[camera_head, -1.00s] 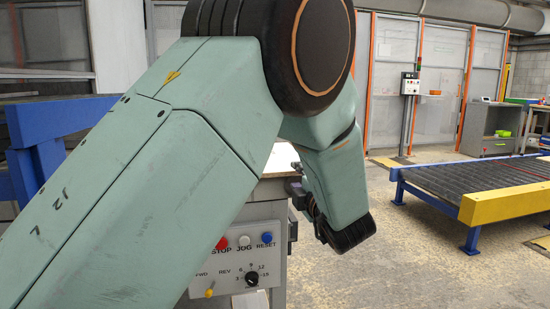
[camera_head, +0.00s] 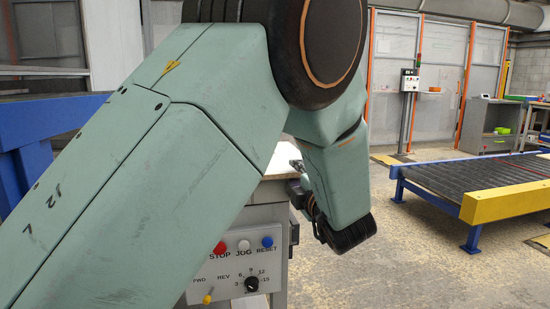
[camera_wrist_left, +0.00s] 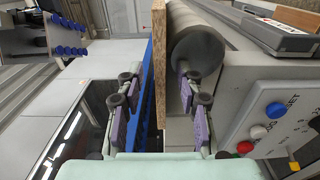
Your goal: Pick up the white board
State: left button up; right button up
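The white board (camera_head: 283,161) shows in the head view as a pale strip on top of the grey machine, mostly hidden behind my left arm. In the left wrist view its brown edge (camera_wrist_left: 160,65) stands as a narrow upright strip between the fingers. My left gripper (camera_wrist_left: 157,115) is open, with a finger on each side of the edge. A gap shows on both sides, wider at the left finger. In the head view the left gripper (camera_head: 301,190) is small and partly hidden by its own wrist. My right gripper is in neither view.
The grey control panel (camera_head: 238,262) with buttons and a knob is close below the gripper. A dark roller (camera_wrist_left: 198,50) lies beside the board edge. A blue and yellow roller conveyor (camera_head: 480,188) stands at the right. The floor between is clear.

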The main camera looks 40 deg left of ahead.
pick_arm(q)
grip_shut()
jog(key=shift+w+r, duration=0.1)
jog(key=shift+r, duration=0.05)
dwell(0.4)
